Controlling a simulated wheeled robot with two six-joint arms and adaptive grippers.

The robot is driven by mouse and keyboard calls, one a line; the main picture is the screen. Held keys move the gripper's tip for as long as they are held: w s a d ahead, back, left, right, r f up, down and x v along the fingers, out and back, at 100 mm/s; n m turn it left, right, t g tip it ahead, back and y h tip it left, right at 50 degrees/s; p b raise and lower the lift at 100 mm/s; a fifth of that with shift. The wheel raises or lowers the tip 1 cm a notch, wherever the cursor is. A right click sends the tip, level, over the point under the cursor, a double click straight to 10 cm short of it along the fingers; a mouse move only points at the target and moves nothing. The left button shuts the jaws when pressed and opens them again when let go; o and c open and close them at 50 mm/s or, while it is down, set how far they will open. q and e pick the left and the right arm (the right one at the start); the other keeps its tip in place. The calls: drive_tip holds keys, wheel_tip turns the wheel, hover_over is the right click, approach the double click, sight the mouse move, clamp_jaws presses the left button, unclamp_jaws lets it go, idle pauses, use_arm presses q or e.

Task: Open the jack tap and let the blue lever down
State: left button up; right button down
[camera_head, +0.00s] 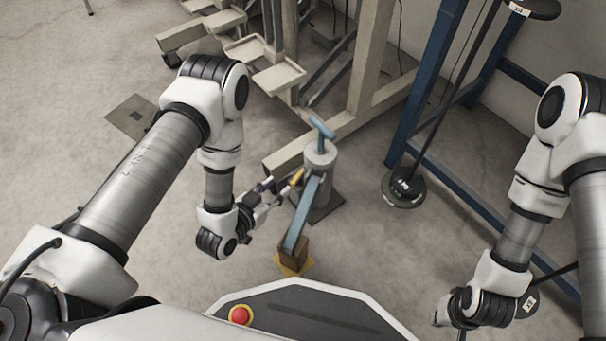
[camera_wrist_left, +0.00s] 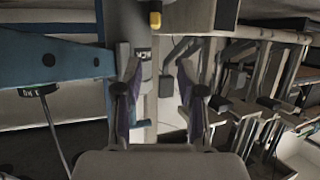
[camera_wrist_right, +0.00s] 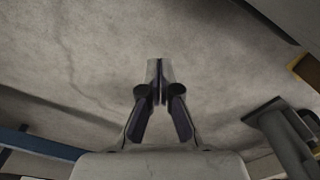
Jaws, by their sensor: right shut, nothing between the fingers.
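The grey jack (camera_head: 320,158) stands on a dark base plate, with a blue crosspiece (camera_head: 322,128) on top. The blue lever (camera_head: 302,215) slopes from the jack toward me, its near end at a brown block (camera_head: 293,256). The yellow tap (camera_head: 297,177) is on the jack's left side; it also shows in the left wrist view (camera_wrist_left: 155,19). My left gripper (camera_head: 282,193) is open and empty, left of the lever and just short of the tap. The lever (camera_wrist_left: 50,62) lies left of its fingers in the left wrist view. My right gripper (camera_wrist_right: 158,65) is shut and empty over bare floor.
A beige frame (camera_head: 365,60) with trays stands behind the jack. A blue rack (camera_head: 418,105) and a round dark weight (camera_head: 403,188) on a rod are at the right. The brown block rests on a yellow plate (camera_head: 293,268). Floor at the left is mostly clear.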

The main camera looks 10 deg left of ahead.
sight(292, 183)
use_arm(q)
drive_tip(key=w+d+f+b, duration=0.1)
drive_tip(key=w+f+b, duration=0.2)
drive_tip(key=w+d+f+b, duration=0.1)
drive_tip(key=w+f+b, duration=0.1)
drive_tip(key=shift+w+d, duration=0.2)
drive_tip(key=shift+d, duration=0.1)
drive_tip(key=shift+w+r, duration=0.1)
use_arm(e)
wheel_tip(292, 183, down, 6)
drive_tip(key=w, duration=0.1)
drive_tip(key=shift+w+t, duration=0.2)
drive_tip(key=shift+t, duration=0.1)
use_arm(q)
drive_tip(key=shift+c, duration=0.3)
use_arm(e)
drive_tip(key=shift+d, duration=0.1)
